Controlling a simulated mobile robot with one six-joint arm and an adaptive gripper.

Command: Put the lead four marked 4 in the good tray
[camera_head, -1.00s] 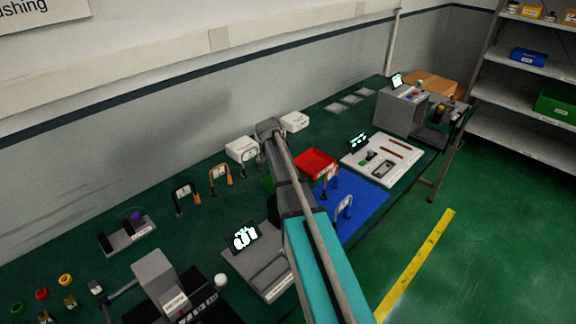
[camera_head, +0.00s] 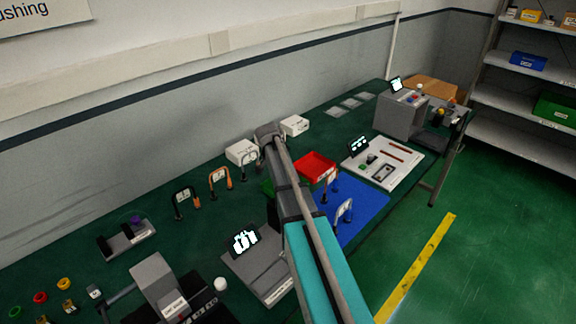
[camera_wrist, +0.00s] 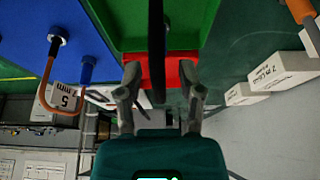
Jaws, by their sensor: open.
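My gripper (camera_wrist: 160,70) is open in the wrist view, its two fingers apart. A dark upright strip (camera_wrist: 157,35) shows between the fingers, against the green tray (camera_wrist: 128,28); it may be a lead seen edge-on, and I can read no mark on it. The green tray also shows partly in the head view (camera_head: 267,187), beside my arm, which hides my gripper. A lead marked 5 (camera_wrist: 66,98), with an orange wire, stands on the blue mat (camera_wrist: 95,40). Other arched leads stand on the bench, such as a black one (camera_head: 185,201); I cannot read a 4 anywhere.
A red tray (camera_head: 316,166) sits beyond the green one. White boxes (camera_head: 295,125) stand along the back. A grey station with a screen (camera_head: 243,241) is left of my arm. A white panel (camera_head: 383,160) lies to the right.

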